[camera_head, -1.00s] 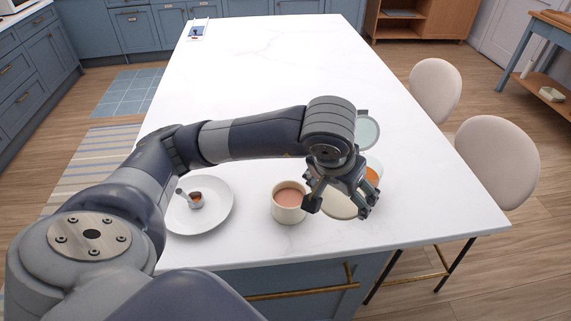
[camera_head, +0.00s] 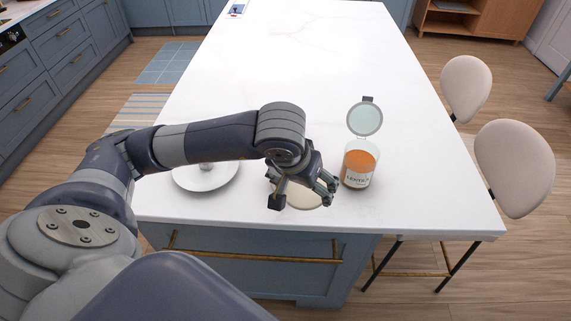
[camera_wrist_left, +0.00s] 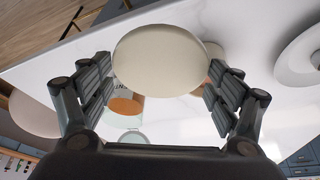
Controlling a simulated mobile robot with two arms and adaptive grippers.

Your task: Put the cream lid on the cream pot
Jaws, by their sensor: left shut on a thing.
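My left gripper (camera_head: 302,194) is shut on the cream lid (camera_head: 304,201), a pale round disc held between its fingers above the front part of the worktop. In the left wrist view the lid (camera_wrist_left: 160,60) fills the space between the fingertips. The cream pot is hidden in the head view behind my gripper and arm. In the left wrist view a cream edge, seemingly the pot (camera_wrist_left: 215,50), shows just past the lid's right side, so the lid covers most of it from there. I cannot tell the gap between lid and pot. My right gripper is not in view.
A glass jar with orange contents (camera_head: 358,166) and a raised hinged lid (camera_head: 364,119) stands close right of my gripper. The white worktop (camera_head: 300,60) is clear farther back. Stools (camera_head: 515,165) stand at right.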

